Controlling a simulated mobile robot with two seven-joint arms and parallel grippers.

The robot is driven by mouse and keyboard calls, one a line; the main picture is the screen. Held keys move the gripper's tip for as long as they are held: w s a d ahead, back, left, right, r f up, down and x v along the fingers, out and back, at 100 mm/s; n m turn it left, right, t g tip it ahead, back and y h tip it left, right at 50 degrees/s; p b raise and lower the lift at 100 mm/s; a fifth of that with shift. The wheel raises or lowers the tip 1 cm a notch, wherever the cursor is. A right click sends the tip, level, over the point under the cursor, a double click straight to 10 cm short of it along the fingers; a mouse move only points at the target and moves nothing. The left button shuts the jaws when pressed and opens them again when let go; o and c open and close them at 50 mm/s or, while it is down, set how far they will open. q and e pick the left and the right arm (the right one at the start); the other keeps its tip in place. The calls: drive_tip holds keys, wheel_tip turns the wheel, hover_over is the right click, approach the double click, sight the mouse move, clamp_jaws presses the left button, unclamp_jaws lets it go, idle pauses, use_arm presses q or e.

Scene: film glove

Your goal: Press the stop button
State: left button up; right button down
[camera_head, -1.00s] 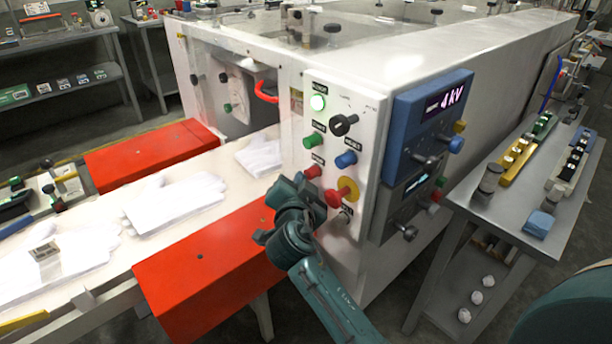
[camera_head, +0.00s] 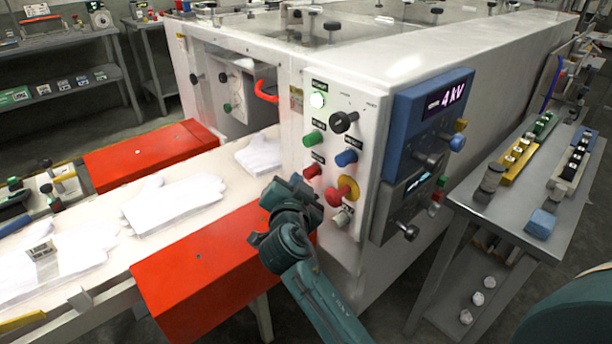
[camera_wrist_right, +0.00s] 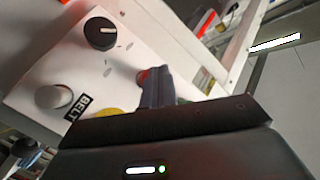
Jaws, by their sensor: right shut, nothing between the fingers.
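The control panel (camera_head: 370,95) carries a small red push button (camera_head: 312,172) below a green one (camera_head: 313,138). A red mushroom button (camera_head: 340,194) on a yellow plate is lower right. The small labels are too blurred to tell which reads stop. My right gripper (camera_head: 309,198) is shut and empty, just left of the mushroom button and below the small red one; contact cannot be told. In the right wrist view the closed fingers (camera_wrist_right: 155,88) partly cover a red button (camera_wrist_right: 142,76), with a yellow plate (camera_wrist_right: 108,113) beside it. My left gripper is not in view.
A blue knob (camera_head: 346,158), black knob (camera_head: 342,122) and grey knob (camera_head: 342,217) sit close by. A blue display unit (camera_head: 415,115) juts out at right. A red block (camera_head: 195,262) and glove conveyor (camera_head: 110,285) lie left; a side table (camera_head: 500,215) stands right.

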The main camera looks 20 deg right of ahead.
drive_tip(key=shift+a, duration=0.35)
